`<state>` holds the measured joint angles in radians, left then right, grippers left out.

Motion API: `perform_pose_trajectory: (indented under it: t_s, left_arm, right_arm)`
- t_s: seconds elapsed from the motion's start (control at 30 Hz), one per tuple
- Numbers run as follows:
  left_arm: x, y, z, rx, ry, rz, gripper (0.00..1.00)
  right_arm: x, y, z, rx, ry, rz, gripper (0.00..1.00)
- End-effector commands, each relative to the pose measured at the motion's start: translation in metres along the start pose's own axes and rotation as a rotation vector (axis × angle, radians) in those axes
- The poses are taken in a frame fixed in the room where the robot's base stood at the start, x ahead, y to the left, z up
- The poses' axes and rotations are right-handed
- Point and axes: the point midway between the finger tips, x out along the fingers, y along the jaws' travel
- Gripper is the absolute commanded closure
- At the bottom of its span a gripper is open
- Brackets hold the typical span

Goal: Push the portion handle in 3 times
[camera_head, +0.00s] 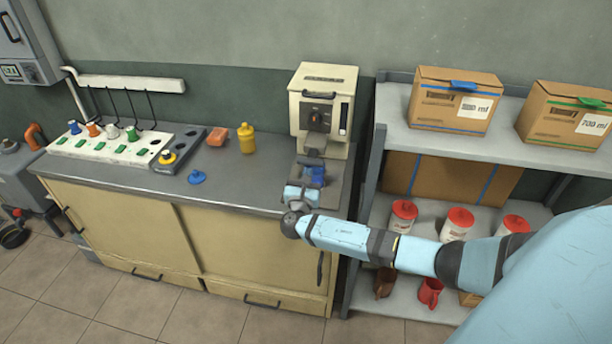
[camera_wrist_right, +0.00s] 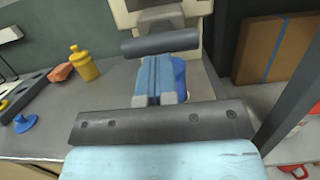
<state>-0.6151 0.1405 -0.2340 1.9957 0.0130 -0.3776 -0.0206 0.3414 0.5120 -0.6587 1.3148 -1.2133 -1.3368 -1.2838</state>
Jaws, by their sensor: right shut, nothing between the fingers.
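The press (camera_head: 322,100) is a cream box-shaped machine at the right end of the counter. The portion handle (camera_wrist_right: 160,42) is a dark grey horizontal bar on its lower front; in the head view the handle (camera_head: 311,156) is small and partly hidden. My right gripper (camera_wrist_right: 158,66) is shut and empty, its blue fingers together and pointing at the handle from the front. The fingertips are at or just under the bar; I cannot tell whether they touch it. In the head view the right gripper (camera_head: 312,172) is below the press front. My left gripper is not in view.
A deeper blue object (camera_wrist_right: 180,75) shows beside my fingers. A yellow bottle (camera_head: 246,138), an orange block (camera_head: 217,137) and a blue lid (camera_head: 197,177) are on the counter to the left. A shelf (camera_head: 470,145) with cartons and red-lidded jars stands right of the counter.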

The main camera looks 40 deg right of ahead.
Motion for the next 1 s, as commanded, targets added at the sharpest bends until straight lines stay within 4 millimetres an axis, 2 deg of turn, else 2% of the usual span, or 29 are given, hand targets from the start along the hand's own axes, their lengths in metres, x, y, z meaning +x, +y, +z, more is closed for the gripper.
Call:
perform_pose_trajectory:
  t_s: [0.03, 0.1, 0.2, 0.4, 0.6, 1.0]
  left_arm:
    - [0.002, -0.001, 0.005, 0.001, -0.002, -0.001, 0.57]
    - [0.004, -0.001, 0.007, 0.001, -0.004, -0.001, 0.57]
    - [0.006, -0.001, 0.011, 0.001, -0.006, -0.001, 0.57]
    - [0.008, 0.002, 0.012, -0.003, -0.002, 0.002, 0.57]
    - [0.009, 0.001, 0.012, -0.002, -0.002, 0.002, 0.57]
    - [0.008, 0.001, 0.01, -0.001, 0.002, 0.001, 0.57]
  right_arm:
    - [-0.02, 0.001, -0.005, 0.002, 0.007, 0.007, 1.0]
    - [-0.037, 0.001, -0.004, 0.003, 0.007, 0.007, 1.0]
    - [-0.059, 0.001, -0.004, 0.002, 0.006, 0.006, 1.0]
    - [-0.087, 0.001, -0.002, 0.002, 0.004, 0.006, 1.0]
    - [-0.095, 0.001, -0.001, 0.001, 0.004, 0.004, 1.0]
    - [-0.095, 0.001, -0.001, 0.001, 0.004, 0.005, 1.0]
